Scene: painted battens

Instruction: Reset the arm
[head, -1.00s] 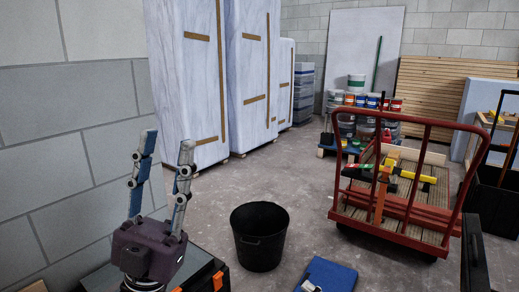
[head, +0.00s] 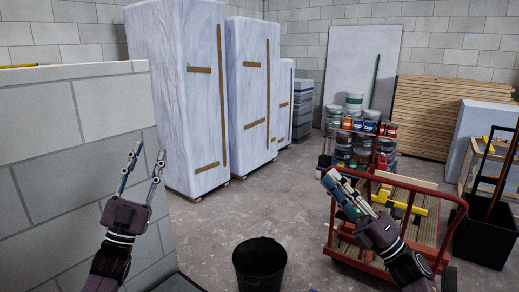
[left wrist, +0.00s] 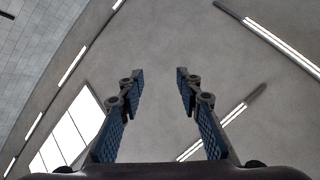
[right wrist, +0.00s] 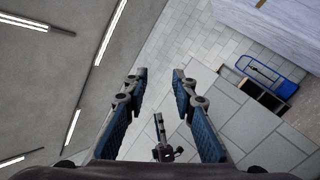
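My left gripper (head: 148,160) is raised in front of the block wall at the left of the head view, fingers pointing up. In the left wrist view its blue-padded fingers (left wrist: 160,78) stand apart with only ceiling between them. My right gripper (head: 330,180) is in front of the red cart in the head view, fingers pointing up and left. In the right wrist view its fingers (right wrist: 158,75) are apart and hold nothing. My left arm shows small beyond them.
The red cart (head: 462,210) carries tools, including a yellow-handled one (head: 410,208). A black bucket (head: 259,268) stands on the floor at bottom centre. Wrapped tall panels (head: 180,100) stand at the back left. A black bin (head: 485,240) is at the right. The middle floor is clear.

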